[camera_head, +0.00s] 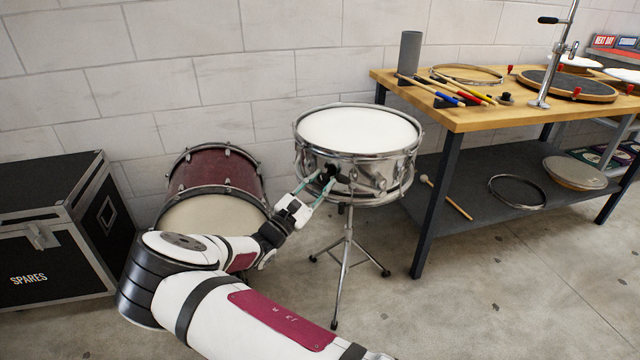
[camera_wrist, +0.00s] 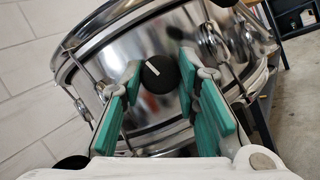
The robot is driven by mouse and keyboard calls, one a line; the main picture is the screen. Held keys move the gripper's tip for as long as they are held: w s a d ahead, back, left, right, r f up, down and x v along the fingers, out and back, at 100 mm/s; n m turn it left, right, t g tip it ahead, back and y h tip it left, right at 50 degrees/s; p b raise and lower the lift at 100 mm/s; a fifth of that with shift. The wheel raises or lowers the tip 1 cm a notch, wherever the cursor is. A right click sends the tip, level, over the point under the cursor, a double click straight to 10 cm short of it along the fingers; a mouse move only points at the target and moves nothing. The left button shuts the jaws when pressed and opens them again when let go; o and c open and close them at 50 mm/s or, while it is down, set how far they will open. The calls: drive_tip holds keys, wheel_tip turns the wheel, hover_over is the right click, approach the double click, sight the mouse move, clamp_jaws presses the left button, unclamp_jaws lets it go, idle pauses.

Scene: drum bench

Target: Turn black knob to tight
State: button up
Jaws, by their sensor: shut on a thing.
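The black knob (camera_wrist: 159,74) is on the side of a chrome snare drum (camera_head: 355,160). A white pointer line on its face tilts toward the upper left in the wrist view. My gripper (camera_head: 322,181) reaches the drum's front from the lower left. Its green fingers lie on either side of the knob and are closed on it; the wrist view shows the gripper (camera_wrist: 161,72) around the knob. No tight marking can be read. In the head view the knob is small and partly hidden by the fingers.
The drum stands on a chrome tripod stand (camera_head: 346,250). A red bass drum (camera_head: 212,175) is behind my arm, with a black spares case (camera_head: 50,220) at the left. A wooden workbench (camera_head: 480,116) holding sticks and drum parts is at the right.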

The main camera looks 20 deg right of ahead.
drive_tip(key=shift+m+g, duration=0.3)
drive_tip(key=shift+m, duration=0.1)
drive_tip(key=m+g, duration=0.1)
drive_tip(key=m, duration=0.2)
drive_tip(key=m+g, duration=0.2)
drive_tip(key=m, duration=0.2)
drive_tip(key=shift+w+a+r, duration=0.1)
drive_tip(key=m+g+y, duration=0.1)
drive_tip(key=m, duration=0.2)
drive_tip(key=m+p, duration=0.1)
drive_tip(key=m, duration=0.2)
drive_tip(key=shift+r+g+y, duration=0.15)
drive_tip(key=shift+g+y, duration=0.25)
drive_tip(key=m+y, duration=0.2)
drive_tip(key=m, duration=0.3)
drive_tip(key=shift+r+m, duration=0.1)
drive_tip(key=shift+m, duration=0.3)
drive_tip(key=m+y+b, duration=0.2)
drive_tip(key=m, duration=0.2)
drive_tip(key=shift+t, duration=0.4)
drive_tip(key=shift+y, duration=0.4)
drive_tip(key=o, duration=1.2)
drive_tip(key=shift+r, duration=0.1)
drive_tip(key=shift+c, duration=0.2)
